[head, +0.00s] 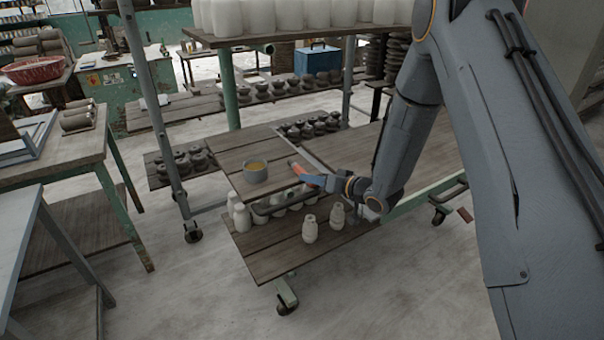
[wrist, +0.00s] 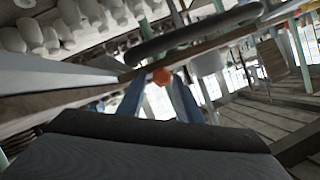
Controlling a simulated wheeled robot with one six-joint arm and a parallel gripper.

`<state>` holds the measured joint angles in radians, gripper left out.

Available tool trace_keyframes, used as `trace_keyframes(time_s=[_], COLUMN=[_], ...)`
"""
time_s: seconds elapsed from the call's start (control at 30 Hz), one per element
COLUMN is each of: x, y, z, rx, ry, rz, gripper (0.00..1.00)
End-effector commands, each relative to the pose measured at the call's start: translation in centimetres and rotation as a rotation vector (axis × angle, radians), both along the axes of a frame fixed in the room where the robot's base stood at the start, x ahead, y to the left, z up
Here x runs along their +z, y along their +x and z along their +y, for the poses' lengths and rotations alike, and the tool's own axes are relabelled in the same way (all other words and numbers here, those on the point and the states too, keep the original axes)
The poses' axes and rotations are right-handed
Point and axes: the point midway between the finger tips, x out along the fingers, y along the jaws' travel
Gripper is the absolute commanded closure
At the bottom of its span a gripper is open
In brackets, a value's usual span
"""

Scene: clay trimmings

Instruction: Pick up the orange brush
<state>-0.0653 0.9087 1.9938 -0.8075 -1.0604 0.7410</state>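The orange brush (head: 297,168) is at the right edge of the upper wooden board, right of a grey cup. Its orange end also shows in the wrist view (wrist: 161,76), between or just beyond my fingertips. My gripper (head: 312,180) is at the brush, reaching in from the right at about board height. In the wrist view my two blue-grey fingers (wrist: 160,88) stand apart, with the orange end at their tips. I cannot tell whether they press on it. The rest of the brush is hidden.
The grey cup (head: 255,172) with yellowish contents stands on the board close by. Pale bottles (head: 309,228) stand on the lower shelf. A grey post (head: 160,110) rises left of the board. A shelf of pale pots (head: 290,15) hangs above. Floor in front is clear.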

Motion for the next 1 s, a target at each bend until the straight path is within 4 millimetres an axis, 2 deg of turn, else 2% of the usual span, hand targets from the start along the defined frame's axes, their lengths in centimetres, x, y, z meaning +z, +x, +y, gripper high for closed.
trace_keyframes(time_s=[0.03, 0.17, 0.2, 0.47, 0.67, 0.87, 1.0], x=[0.0, 0.0, 0.0, 0.1, 1.1, 3.7, 6.1], y=[0.0, 0.0, 0.0, 0.0, 0.1, 0.1, 0.1], z=[0.0, 0.0, 0.0, 0.0, 0.0, 0.0, 0.0], rx=[0.0, 0.0, 0.0, 0.0, 0.0, 0.0, 0.0], ry=[0.0, 0.0, 0.0, 0.0, 0.001, 0.001, 0.0], rz=[0.0, 0.0, 0.0, -0.001, -0.002, -0.004, -0.004], gripper=[0.77, 0.99, 1.0, 1.0, 1.0, 1.0, 1.0])
